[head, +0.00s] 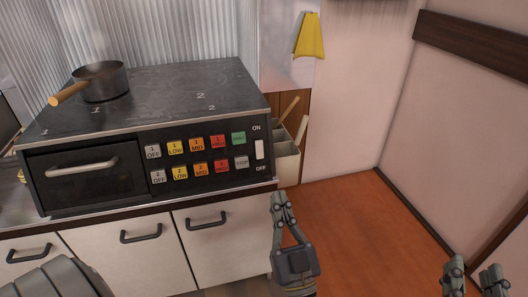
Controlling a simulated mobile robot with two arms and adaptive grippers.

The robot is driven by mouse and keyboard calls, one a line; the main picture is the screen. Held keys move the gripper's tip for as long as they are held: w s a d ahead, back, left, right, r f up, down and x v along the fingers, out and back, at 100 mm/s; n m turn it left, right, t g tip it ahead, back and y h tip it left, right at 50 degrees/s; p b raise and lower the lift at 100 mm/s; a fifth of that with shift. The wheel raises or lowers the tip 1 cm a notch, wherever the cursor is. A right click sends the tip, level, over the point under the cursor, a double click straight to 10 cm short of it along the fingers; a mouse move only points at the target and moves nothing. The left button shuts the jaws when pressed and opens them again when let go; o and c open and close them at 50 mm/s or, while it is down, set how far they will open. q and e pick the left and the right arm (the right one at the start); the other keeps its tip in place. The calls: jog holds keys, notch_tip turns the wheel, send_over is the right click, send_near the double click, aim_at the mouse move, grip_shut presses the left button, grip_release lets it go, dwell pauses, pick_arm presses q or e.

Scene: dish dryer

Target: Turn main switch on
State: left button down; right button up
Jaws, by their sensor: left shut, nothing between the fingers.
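The main switch (259,150) is a white upright rocker on the right end of the black stove's front panel. "ON" is printed above it and "OFF" below it. I cannot tell its position. My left gripper (278,197) is shut and empty. Its fingertips point up and show below and slightly right of the switch, apart from it. My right gripper (474,268) is at the bottom right edge, its two fingers apart and empty, far from the stove.
The stove (160,87) has a saucepan (101,82) on top and coloured buttons (197,144) left of the switch. White cabinets (218,245) lie below. A utensil holder (287,158) stands right of the stove. A yellow cloth (311,36) hangs above. Orange floor (365,225) is clear.

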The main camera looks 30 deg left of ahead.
aim_at(259, 149)
pick_arm(q)
jog(key=shift+w+a+f+b+x, duration=0.15)
jog(key=shift+f+b+x, duration=0.3)
jog(key=shift+x, duration=1.7)
jog(key=shift+w+a+f+b+x, duration=0.2)
jog(key=shift+b+x, duration=0.3)
jog(key=shift+x, duration=1.65)
jog(key=shift+w+a+f+b+x, duration=0.1)
jog(key=shift+f+b+x, duration=0.35)
jog(key=shift+x, duration=1.7)
pick_arm(e)
jog(key=s+r+t+y, duration=0.3)
jog(key=s+r+t, duration=0.3)
jog(key=r, duration=0.5)
jog(key=shift+s+r+t, duration=0.25)
jog(key=shift+s+t, duration=0.05)
jog(key=shift+t, duration=0.6)
jog(key=shift+d, duration=0.1)
